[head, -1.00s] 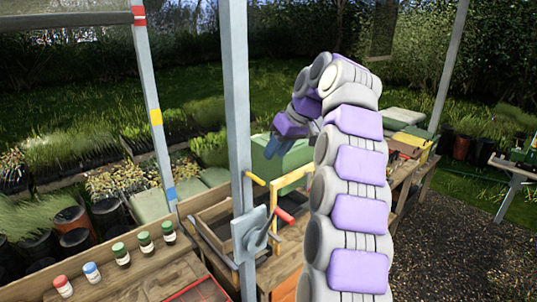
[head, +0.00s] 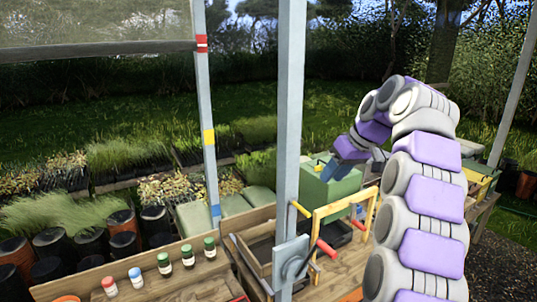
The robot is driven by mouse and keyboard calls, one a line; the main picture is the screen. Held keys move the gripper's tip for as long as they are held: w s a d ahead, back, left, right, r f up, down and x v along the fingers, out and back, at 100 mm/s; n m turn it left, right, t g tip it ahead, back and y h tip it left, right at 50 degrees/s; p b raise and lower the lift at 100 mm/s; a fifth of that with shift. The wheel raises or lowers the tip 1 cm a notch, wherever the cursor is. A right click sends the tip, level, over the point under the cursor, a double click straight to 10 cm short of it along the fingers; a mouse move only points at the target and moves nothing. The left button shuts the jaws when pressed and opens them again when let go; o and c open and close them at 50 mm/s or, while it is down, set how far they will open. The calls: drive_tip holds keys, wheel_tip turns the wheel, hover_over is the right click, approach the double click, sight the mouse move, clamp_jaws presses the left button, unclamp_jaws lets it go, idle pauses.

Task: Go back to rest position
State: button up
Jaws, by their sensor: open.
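My arm, in white and purple links, rises at the right of the head view and bends over to the left at its top. My gripper (head: 328,172) is at the end of the arm, beside a green box (head: 330,192) on the bench. The gripper is small here and its fingers are hard to make out; I see nothing held in it.
A yellow frame (head: 345,207) is close to the arm. Several small bottles (head: 187,253) stand on the wooden bench (head: 190,290). Potted plants and grass lie behind.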

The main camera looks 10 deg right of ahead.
drive_tip(key=s+a+f+m+g+b, duration=0.1)
drive_tip(key=s+a+f+g+b, duration=0.1)
drive_tip(key=s+a+f+b, duration=0.7)
drive_tip(key=s+a+f+g+b, duration=0.1)
drive_tip(key=s+a+f+b, duration=0.45)
drive_tip(key=f, duration=0.55)
drive_tip(key=s+f+m+g+h+b, duration=0.2)
drive_tip(key=s+f+b, duration=0.8)
drive_tip(key=s+f, duration=1.7)
drive_tip(key=shift+s+a+f+g+h+b, duration=0.35)
drive_tip(key=shift+s+g+h, duration=0.15)
drive_tip(key=shift+s+h, duration=0.4)
drive_tip(key=shift+w, duration=0.1)
